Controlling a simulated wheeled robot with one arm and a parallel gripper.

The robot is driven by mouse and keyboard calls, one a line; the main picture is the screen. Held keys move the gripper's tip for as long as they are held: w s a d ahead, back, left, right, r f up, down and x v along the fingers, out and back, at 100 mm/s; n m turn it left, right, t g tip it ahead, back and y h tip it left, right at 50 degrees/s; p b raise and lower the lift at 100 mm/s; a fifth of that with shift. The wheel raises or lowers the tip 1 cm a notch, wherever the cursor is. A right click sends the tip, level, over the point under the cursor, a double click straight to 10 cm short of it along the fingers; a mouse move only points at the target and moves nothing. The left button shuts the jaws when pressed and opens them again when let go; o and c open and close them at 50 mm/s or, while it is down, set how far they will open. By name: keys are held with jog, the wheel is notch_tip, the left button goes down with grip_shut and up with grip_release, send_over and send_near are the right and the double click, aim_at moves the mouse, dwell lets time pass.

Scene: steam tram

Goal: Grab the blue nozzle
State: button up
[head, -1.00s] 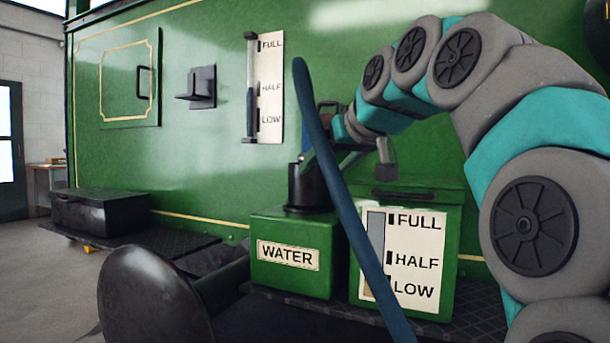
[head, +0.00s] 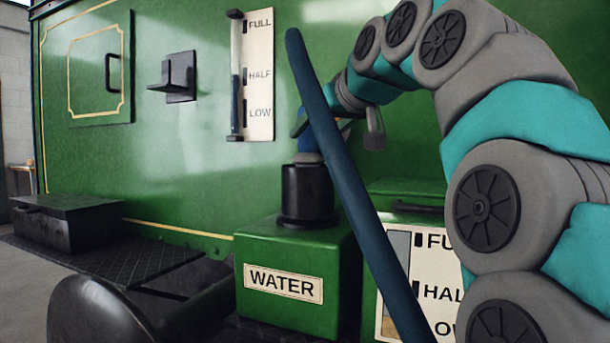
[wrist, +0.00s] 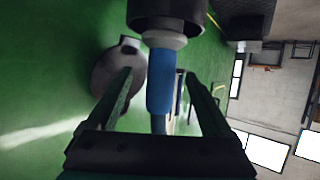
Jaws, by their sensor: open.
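The blue nozzle (wrist: 165,82) has a pale grey collar and sits at the black cylindrical holder (wrist: 168,12) in the wrist view. In the head view the nozzle (head: 307,143) shows as a small blue patch above the black holder (head: 307,195) on the green WATER box (head: 335,250). My gripper (wrist: 159,75) is open, with one finger on each side of the nozzle in the wrist view. A gap shows at the left finger; contact at the right cannot be told. In the head view my gripper (head: 322,124) is partly hidden behind a dark blue hose.
The dark blue hose (head: 350,180) slants across the head view in front of the boxes. A second green box with a level gauge (head: 420,270) stands right of the WATER box. A round black buffer (head: 95,315) is in front at left. The green wall (head: 190,130) is behind.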

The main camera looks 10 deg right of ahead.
aim_at(302, 146)
jog(key=shift+x, duration=1.45)
jog(key=shift+p+x, duration=0.45)
jog(key=shift+x, duration=1.85)
jog(key=shift+a+f, duration=0.1)
jog(key=shift+a, duration=0.05)
grip_shut()
